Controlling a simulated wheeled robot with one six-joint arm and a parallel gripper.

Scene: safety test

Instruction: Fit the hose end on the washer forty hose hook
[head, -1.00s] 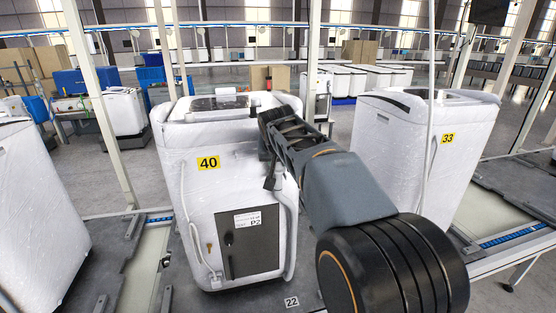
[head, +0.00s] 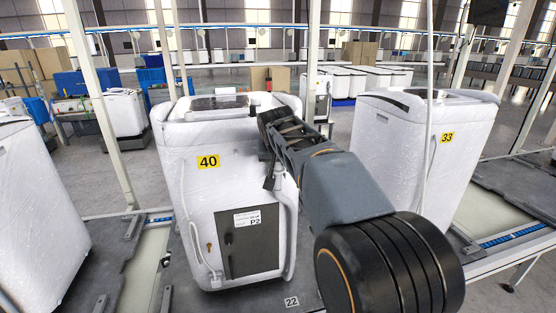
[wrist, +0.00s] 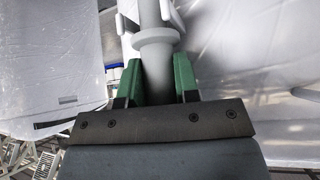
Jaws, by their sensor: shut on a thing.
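Washer forty (head: 232,185) stands upright in the middle of the head view, wrapped in clear film, with a yellow 40 label. A pale grey hose (head: 291,230) runs down its right front edge. My gripper (head: 271,180) is at that edge, seen small and dark. In the wrist view, the green fingers of my gripper (wrist: 158,80) are shut on the hose end (wrist: 156,48), below its wide collar. A pale forked piece (wrist: 130,14), perhaps the hose hook, shows at the top beside the hose. I cannot tell whether the hose sits in it.
Washer 33 (head: 420,150) stands to the right, and another wrapped washer (head: 38,220) at the left edge. Thin white uprights (head: 104,110) stand between them. A tag marked 22 (head: 291,301) lies on the dark platform in front. My arm crosses the space right of washer forty.

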